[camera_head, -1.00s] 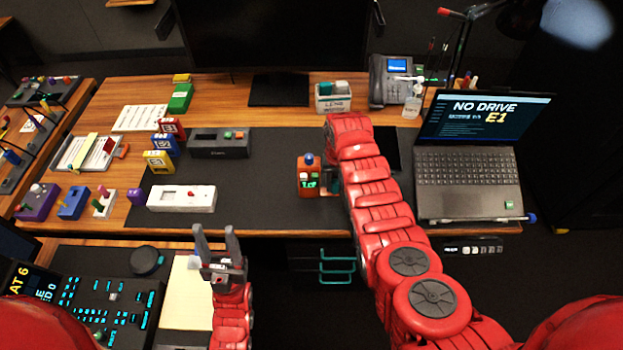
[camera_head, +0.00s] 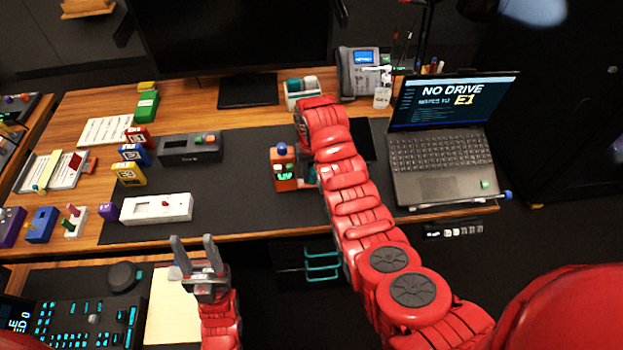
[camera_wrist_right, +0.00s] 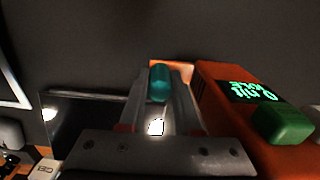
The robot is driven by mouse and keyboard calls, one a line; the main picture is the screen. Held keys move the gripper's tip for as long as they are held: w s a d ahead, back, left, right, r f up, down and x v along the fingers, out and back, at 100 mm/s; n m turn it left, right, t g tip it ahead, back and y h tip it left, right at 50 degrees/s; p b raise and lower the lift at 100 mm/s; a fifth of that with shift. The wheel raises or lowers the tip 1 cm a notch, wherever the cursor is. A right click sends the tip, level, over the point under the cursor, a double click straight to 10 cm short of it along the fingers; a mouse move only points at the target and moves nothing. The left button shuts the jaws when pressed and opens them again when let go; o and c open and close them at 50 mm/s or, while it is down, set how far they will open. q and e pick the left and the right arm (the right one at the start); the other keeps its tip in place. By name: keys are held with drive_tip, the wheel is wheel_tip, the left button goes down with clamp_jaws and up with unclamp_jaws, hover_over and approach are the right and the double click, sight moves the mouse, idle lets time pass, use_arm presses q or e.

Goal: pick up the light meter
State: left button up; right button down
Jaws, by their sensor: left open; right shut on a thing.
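An orange device with a blue dome on top and a green-lit display, apparently the light meter (camera_head: 285,170), stands on the dark desk mat. In the right wrist view the meter (camera_wrist_right: 225,105) fills the right side, with a green button on its face. My right gripper (camera_wrist_right: 160,80) is shut around a teal cylinder at the meter's side, with orange behind it. In the head view the red right arm partly hides this grip. I cannot tell whether the meter is off the mat. My left gripper (camera_head: 197,252) is open and empty in front of the desk.
A laptop (camera_head: 440,170) stands right of my right arm. A dark box (camera_head: 190,148) and a white box (camera_head: 157,208) lie to the left on the mat (camera_head: 235,195). A phone (camera_head: 358,75) and a monitor stand behind. The mat left of the meter is clear.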

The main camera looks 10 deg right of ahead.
drive_tip(key=shift+s+a+r, duration=0.15)
drive_tip(key=shift+s, duration=1.05)
drive_tip(key=s+p, duration=0.2)
drive_tip(key=s+r+p, duration=0.1)
drive_tip(key=p, duration=0.2)
drive_tip(key=s+p, duration=0.2)
drive_tip(key=shift+s+a+r+p, duration=0.25)
drive_tip(key=shift+s+r+p, duration=0.05)
drive_tip(key=s+p, duration=0.4)
drive_tip(key=s, duration=0.3)
drive_tip(key=shift+s+a+f, duration=0.15)
drive_tip(key=shift+a+f, duration=0.1)
drive_tip(key=shift+a, duration=0.15)
